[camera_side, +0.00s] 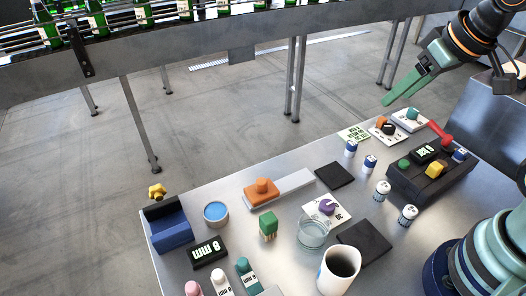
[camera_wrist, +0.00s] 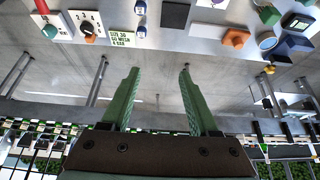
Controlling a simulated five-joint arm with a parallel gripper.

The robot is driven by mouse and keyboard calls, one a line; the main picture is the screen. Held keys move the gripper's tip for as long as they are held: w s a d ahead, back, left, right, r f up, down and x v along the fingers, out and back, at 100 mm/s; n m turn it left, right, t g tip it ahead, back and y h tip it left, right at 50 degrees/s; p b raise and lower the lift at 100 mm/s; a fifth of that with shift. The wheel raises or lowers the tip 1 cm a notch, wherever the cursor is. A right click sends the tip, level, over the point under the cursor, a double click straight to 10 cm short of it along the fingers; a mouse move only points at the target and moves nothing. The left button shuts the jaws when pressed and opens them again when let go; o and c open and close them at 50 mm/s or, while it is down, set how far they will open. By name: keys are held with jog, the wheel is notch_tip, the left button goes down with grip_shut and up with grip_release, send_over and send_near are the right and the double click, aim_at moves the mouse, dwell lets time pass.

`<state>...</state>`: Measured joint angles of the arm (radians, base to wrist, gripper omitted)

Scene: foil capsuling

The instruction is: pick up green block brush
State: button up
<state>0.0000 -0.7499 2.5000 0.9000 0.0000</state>
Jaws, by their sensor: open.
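The green block brush (camera_side: 268,224) stands on the metal table in the side view, a green block with pale bristles, between the orange-handled tool and the glass beaker. A green block that looks like it shows at the top right of the wrist view (camera_wrist: 267,14), partly cut off by the frame edge. My gripper (camera_side: 388,101) is high at the upper right in the side view, beyond the table's far edge and well away from the brush. In the wrist view its green jaws (camera_wrist: 160,70) are apart with nothing between them.
An orange-handled tool (camera_side: 262,193), a blue-topped round tin (camera_side: 215,212), a glass beaker (camera_side: 312,233), a black display (camera_side: 208,252) and a white mug (camera_side: 338,270) surround the brush. A conveyor with green bottles (camera_side: 142,14) runs behind the table.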

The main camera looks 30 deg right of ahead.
jog(key=shift+o, duration=0.9)
jog(key=m+g, duration=0.6)
jog(key=m, duration=1.2)
send_near(269, 218)
notch_tip(269, 218, down, 11)
jog(key=shift+s+r, duration=0.1)
